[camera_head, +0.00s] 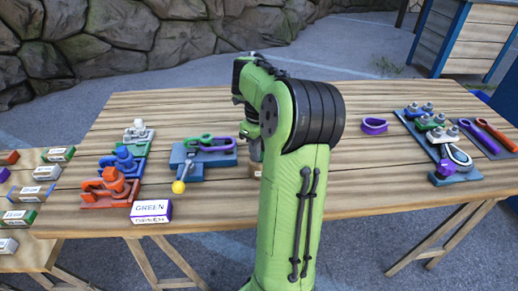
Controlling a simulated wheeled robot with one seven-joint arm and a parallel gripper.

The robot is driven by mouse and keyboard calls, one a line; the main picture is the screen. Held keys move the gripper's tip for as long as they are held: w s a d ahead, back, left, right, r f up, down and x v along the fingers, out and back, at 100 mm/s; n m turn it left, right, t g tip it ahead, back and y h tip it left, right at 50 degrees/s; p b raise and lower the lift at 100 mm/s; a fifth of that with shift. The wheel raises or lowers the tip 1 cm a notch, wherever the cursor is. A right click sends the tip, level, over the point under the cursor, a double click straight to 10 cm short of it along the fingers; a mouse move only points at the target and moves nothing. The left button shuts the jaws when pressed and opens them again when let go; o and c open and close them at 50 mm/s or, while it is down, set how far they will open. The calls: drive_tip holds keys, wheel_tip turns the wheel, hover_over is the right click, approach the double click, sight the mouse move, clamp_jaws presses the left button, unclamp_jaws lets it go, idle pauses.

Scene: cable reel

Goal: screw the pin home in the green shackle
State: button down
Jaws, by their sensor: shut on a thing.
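The green shackle (198,140) lies on a blue-grey fixture block (185,158) left of the middle of the wooden table, with a purple loop (217,143) beside it. My gripper (256,150) is just right of the block, low over the table and partly hidden behind my green arm. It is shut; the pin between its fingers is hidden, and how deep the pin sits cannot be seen. A yellow ball (178,187) is at the block's front left.
Grey, blue and orange (112,185) clamp-like pieces stand left, behind a box marked GREEN (151,211). A purple ring (374,126) lies right of my arm. A dark board (425,135) with shackles and a tray of tools (487,137) fill the right end.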

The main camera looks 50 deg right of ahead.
drive_tip(key=shift+r+p, duration=2.15)
drive_tip(key=shift+r, duration=1)
